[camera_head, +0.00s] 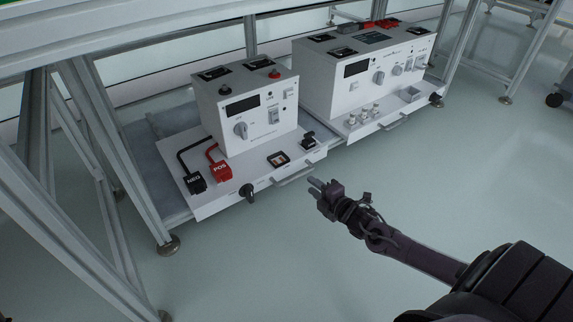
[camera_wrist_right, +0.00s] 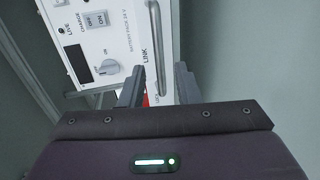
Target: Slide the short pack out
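The short pack (camera_head: 245,112) is the smaller white box, at the left in the head view, with a display and a knob. It stands on a white tray (camera_head: 240,192) with a bar handle (camera_head: 295,174) on its front edge. In the right wrist view the pack's front panel (camera_wrist_right: 115,50) is at the top, and the handle (camera_wrist_right: 156,45) appears between the fingers. My right gripper (camera_head: 315,185) is just in front of the handle's right end, open and apparently empty. It also shows in the right wrist view (camera_wrist_right: 160,85). My left gripper is out of view.
A longer white pack (camera_head: 365,70) on its own tray stands to the right. Black NEG (camera_head: 196,183) and red POS (camera_head: 220,171) connectors sit on the short pack's tray. A metal frame leg (camera_head: 120,160) stands at the left. The floor in front is clear.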

